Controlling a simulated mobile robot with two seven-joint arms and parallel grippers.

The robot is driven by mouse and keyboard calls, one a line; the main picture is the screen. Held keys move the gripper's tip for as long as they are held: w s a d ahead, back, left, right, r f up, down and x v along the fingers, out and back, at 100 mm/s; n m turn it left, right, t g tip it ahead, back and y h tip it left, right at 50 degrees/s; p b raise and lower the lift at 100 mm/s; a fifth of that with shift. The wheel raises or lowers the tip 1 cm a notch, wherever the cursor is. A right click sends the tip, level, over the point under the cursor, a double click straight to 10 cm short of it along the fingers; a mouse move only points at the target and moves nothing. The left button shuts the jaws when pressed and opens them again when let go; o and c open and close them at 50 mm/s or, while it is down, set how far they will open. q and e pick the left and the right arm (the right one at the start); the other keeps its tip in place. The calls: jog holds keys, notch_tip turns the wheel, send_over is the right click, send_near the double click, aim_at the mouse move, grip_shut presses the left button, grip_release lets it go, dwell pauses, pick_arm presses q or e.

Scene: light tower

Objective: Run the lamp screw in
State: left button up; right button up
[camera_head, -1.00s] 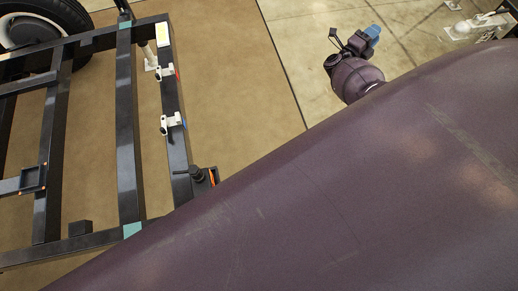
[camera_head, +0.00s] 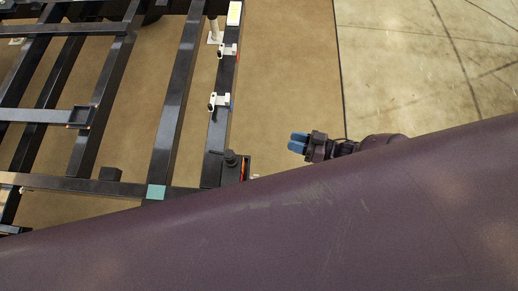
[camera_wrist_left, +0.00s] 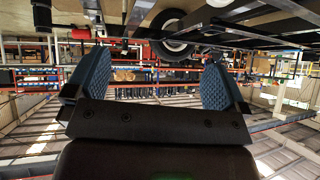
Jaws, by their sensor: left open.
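A black frame (camera_head: 175,95) stands at the left of the head view. At its near right corner sits a dark knob-like part (camera_head: 230,158) beside a small red-orange lamp strip (camera_head: 244,168). I cannot make out a screw there. Two white clamp-like pieces (camera_head: 219,101) sit on the frame's right rail. My left gripper (camera_wrist_left: 150,80) is open and empty in the left wrist view, with blue padded fingers wide apart.
A large purple-brown surface, my own arm, hides the lower head view. Brown floor (camera_head: 285,60) lies clear between the frame and my right gripper. The left wrist view shows a wheel (camera_wrist_left: 175,35), shelving and railings far behind the fingers.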

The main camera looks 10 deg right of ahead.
jog(key=s+a+f+n+g, duration=0.4)
jog(key=s+f+n+g, duration=0.15)
jog(key=s, duration=0.25)
jog(key=w+a+f+h+b, duration=0.1)
jog(key=w+a+f+b, duration=0.1)
jog(key=a, duration=0.7)
jog(key=shift+a+f+g, duration=0.25)
jog(key=shift+f+g, duration=0.1)
jog(key=shift+f, duration=0.4)
grip_shut()
jog(key=shift+m+g+b, duration=0.3)
jog(key=shift+m+b, duration=0.1)
jog(key=shift+m, duration=0.05)
